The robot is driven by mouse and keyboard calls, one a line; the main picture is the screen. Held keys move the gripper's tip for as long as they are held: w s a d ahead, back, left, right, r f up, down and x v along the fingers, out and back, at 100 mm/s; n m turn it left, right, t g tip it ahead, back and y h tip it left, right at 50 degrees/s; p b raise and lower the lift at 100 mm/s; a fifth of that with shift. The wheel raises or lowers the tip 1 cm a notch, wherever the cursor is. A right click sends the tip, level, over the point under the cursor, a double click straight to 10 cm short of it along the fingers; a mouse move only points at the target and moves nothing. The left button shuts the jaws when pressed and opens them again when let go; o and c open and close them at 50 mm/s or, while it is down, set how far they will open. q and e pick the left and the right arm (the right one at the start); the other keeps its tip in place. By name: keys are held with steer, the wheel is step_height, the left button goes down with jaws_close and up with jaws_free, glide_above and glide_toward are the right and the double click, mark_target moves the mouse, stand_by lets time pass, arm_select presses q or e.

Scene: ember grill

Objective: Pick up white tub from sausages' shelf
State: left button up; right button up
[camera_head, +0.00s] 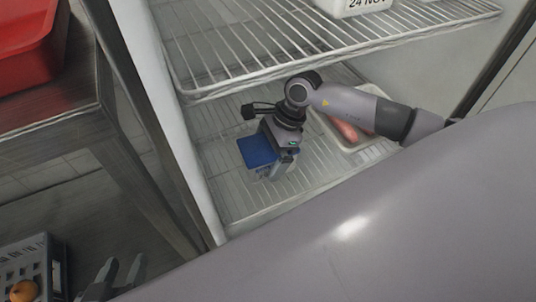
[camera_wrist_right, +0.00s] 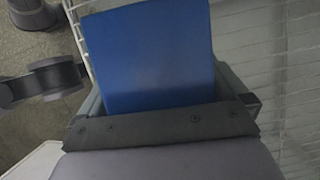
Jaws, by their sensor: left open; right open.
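A white tub with a blue lid (camera_head: 257,150) stands on the lower wire shelf (camera_head: 235,205), left of a white tray (camera_head: 372,150) of sausages (camera_head: 346,130). My right gripper (camera_head: 280,165) reaches in from the right and is at the tub, partly covering it. In the right wrist view the blue lid (camera_wrist_right: 155,55) fills the space between the spread fingers; I cannot tell whether they touch the tub. My left gripper (camera_head: 112,281) is open and empty at the lower left, outside the fridge.
An upper wire shelf (camera_head: 230,50) hangs above my right arm and holds a container marked "24 NOV" (camera_head: 350,8). The fridge's left wall (camera_head: 165,95) is close to the tub. A metal table (camera_head: 60,120) with a red bin (camera_head: 25,45) and a grey crate (camera_head: 35,262) are at the left.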

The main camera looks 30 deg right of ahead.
steer(key=c, duration=1.1)
steer(key=shift+r, duration=0.15)
